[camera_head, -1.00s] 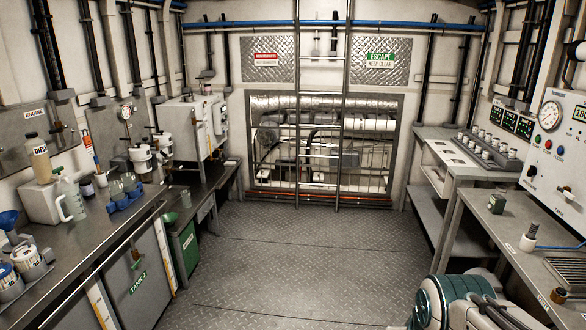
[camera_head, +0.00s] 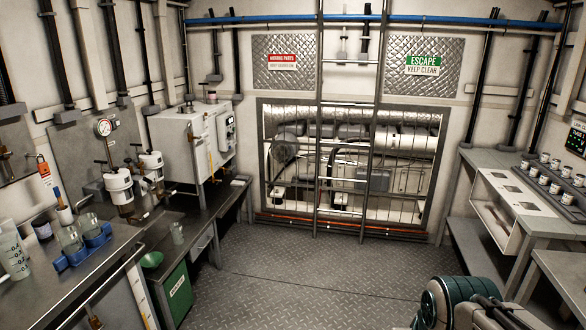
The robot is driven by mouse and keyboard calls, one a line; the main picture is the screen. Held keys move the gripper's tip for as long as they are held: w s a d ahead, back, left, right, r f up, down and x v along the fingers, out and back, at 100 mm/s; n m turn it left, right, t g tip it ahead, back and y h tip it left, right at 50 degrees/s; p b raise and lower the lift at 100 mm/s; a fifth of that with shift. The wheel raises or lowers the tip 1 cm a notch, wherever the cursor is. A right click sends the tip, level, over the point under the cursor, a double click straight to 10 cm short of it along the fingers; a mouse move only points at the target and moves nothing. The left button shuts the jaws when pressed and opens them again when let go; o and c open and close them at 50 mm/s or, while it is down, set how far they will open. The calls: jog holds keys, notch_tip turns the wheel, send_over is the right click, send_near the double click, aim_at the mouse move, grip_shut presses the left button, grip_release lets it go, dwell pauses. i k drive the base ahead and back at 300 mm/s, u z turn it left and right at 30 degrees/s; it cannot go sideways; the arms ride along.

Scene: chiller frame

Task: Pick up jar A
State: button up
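Several small white-labelled jars (camera_head: 555,187) stand in rows in a rack on the right-hand bench (camera_head: 545,227), near the right edge of the view. Their labels are too small to read, so I cannot tell which one is jar A, or whether it is among them. A dark jar with a white label (camera_head: 42,231) stands on the left bench, near the blue holder (camera_head: 85,250) with clear glasses. My arm shows as a teal and grey link at the bottom right. My gripper is not in view.
The metal floor (camera_head: 300,270) ahead is clear. A ladder (camera_head: 345,120) stands before the caged machinery at the back. A green bin (camera_head: 178,292) sits under the left bench. A lower shelf (camera_head: 475,245) is under the right bench.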

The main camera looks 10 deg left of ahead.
aim_at(177, 233)
jog(key=u, duration=0.2)
jog(key=i, duration=1.55)
jog(key=u, duration=0.6)
jog(key=i, duration=1.8)
jog(key=u, duration=0.75)
jog(key=i, duration=1.2)
jog(key=u, duration=0.2)
